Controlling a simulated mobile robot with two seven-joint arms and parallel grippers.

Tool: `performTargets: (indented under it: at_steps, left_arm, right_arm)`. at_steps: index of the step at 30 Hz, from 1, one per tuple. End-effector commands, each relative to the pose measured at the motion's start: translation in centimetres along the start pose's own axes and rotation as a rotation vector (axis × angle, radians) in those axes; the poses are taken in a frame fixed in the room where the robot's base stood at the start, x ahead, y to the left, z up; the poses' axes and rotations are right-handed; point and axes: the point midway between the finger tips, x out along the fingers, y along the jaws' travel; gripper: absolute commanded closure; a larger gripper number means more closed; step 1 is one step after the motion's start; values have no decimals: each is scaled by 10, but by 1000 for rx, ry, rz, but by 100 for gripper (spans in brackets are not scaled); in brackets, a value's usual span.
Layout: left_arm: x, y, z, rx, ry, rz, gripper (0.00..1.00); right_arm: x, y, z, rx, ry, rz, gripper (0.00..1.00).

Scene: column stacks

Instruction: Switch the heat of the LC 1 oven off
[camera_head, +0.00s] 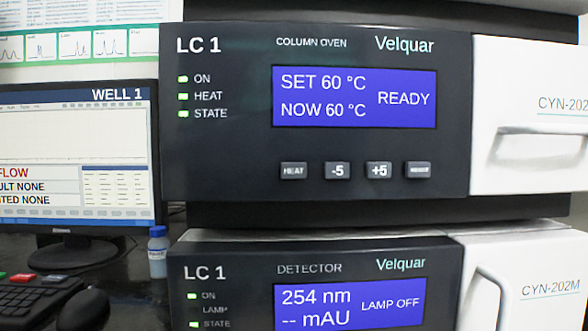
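The LC 1 column oven (225,150) has a dark front panel and fills the middle of the head view. Its blue display (354,97) reads SET 60 °C, NOW 60 °C and READY. The ON, HEAT (183,96) and STATE lights are all lit green. The HEAT button (293,171) is the leftmost in a row under the display, followed by the -5 button (337,171), the +5 button (379,170) and another button (419,170) with a label too small to read surely. Neither of my grippers is in view.
Below the oven stands the LC 1 detector (230,285), its display showing 254 nm and LAMP OFF. A white door with a handle (540,130) is right of the oven panel. A monitor (75,150), keyboard (35,295), mouse (84,311) and small bottle (158,255) are at left.

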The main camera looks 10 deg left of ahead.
Motion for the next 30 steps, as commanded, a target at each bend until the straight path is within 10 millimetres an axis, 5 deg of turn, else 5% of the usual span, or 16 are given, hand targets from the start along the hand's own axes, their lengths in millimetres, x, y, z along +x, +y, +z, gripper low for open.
performTargets:
  at_steps: [30]
  left_arm:
    - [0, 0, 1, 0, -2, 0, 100]
  right_arm:
    - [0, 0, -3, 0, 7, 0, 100]
